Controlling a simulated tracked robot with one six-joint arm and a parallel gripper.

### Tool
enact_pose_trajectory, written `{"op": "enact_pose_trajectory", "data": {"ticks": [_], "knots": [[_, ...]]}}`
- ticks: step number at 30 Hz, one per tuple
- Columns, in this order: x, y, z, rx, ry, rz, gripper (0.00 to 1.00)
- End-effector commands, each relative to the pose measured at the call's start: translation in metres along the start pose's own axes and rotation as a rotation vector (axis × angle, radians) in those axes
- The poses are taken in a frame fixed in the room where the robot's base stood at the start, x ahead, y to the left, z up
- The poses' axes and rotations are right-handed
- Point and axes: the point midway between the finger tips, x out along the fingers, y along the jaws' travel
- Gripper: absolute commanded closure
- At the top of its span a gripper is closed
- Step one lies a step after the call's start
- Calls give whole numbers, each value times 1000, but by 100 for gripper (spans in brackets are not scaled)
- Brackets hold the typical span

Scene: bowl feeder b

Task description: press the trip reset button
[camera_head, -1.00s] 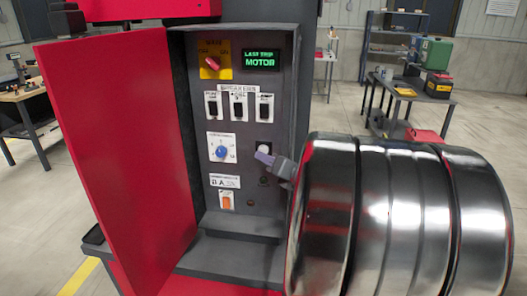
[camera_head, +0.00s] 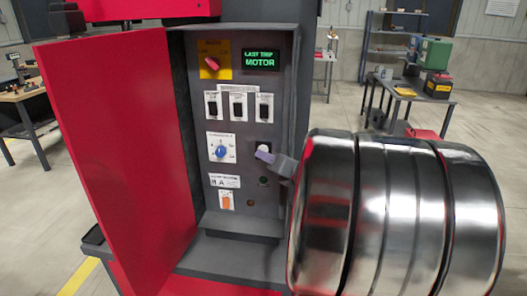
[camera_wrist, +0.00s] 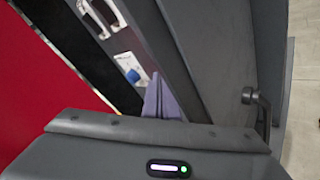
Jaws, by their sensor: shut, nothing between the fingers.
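The grey control panel (camera_head: 243,130) stands inside the open cabinet in the head view. A pale round button (camera_head: 264,146) sits on its right side, below the rightmost breaker; its lower part is covered by my gripper. I cannot read a label naming it as the trip reset. My gripper (camera_head: 263,156) is shut and empty, its tip in front of or against this button; contact cannot be told. In the wrist view, the shut grey-purple fingers (camera_wrist: 162,101) point at the panel, and the button is hidden.
Above are a red rotary switch (camera_head: 211,63), a display (camera_head: 261,60) reading "LAST TRIP MOTOR" and three breakers. A blue knob (camera_head: 221,152), orange rocker (camera_head: 227,201) and dark green lamp or button (camera_head: 264,182) are nearby. The red door (camera_head: 115,150) stands open at left.

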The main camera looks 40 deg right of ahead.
Motion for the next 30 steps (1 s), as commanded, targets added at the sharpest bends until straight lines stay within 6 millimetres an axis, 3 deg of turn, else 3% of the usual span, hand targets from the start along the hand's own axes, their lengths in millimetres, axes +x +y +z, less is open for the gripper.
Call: {"op": "enact_pose_trajectory", "data": {"ticks": [30], "knots": [[6, -5, 6, 0, -4, -3, 100]]}}
